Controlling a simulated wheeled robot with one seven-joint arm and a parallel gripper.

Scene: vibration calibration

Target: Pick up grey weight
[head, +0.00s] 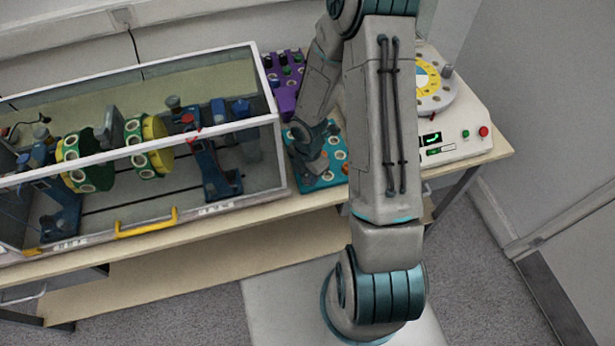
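My gripper (311,166) is low over the teal tray (336,178), which has several round white-rimmed spots. I cannot make out a separate grey weight; one at the fingertips might be hidden by the gripper. A purple tray (285,92) with several small round pieces, some grey or dark and some green, lies just behind the teal tray.
A clear-walled case (150,226) with a yellow handle stands left of the trays, holding a shaft with green and yellow discs. A white device (470,131) with a round dial, a green display and a red button stands at the right. The wooden table edge (270,208) runs in front.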

